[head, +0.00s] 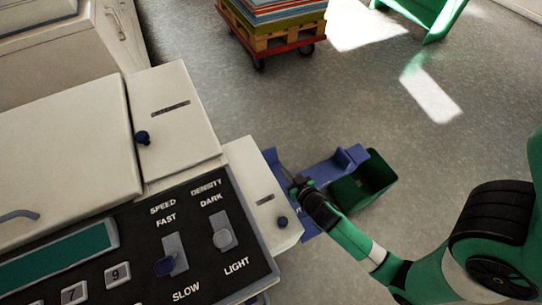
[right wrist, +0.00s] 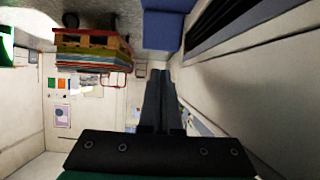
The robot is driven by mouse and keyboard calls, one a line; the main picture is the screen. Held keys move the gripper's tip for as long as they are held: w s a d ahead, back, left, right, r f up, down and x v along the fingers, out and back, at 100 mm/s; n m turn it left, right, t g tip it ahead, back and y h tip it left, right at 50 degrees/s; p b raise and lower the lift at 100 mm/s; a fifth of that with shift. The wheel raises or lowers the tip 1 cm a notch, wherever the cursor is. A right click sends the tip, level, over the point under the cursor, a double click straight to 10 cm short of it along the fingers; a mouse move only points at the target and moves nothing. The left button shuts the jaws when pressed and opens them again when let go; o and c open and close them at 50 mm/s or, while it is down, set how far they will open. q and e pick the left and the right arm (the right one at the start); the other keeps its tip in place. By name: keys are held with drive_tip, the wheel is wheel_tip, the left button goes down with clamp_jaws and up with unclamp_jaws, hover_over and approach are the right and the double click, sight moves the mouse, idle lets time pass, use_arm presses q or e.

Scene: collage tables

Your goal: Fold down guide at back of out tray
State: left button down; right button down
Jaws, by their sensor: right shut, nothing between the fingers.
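The out tray (head: 313,176) is blue and sticks out from the right side of the cream machine (head: 252,170) in the head view. A raised blue piece, probably the back guide (head: 351,157), stands at its far end. My right gripper (head: 294,185) is over the tray's near part, close to the machine's side, and hides some of the tray. In the right wrist view my right gripper (right wrist: 160,76) has its fingers together with nothing between them. A blue part (right wrist: 162,28) shows beyond the fingertips, apart from them in the picture. My left gripper is out of view.
A dark green bin (head: 372,181) stands just beyond the tray. The machine's control panel (head: 140,245) is in front, with a blue knob (head: 283,222) by the tray. A loaded pallet cart (head: 283,42) stands farther back. The grey floor at right is mostly clear.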

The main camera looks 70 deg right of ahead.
sight(268, 152)
drive_tip(key=b+x, duration=0.5)
drive_tip(key=x, duration=0.6)
drive_tip(key=shift+w+d+f, duration=0.2)
drive_tip(key=shift+w+f, duration=0.05)
drive_tip(key=shift+w+d+f+b, duration=0.15)
drive_tip(key=shift+w+d+b, duration=0.2)
drive_tip(key=shift+w+d, duration=0.1)
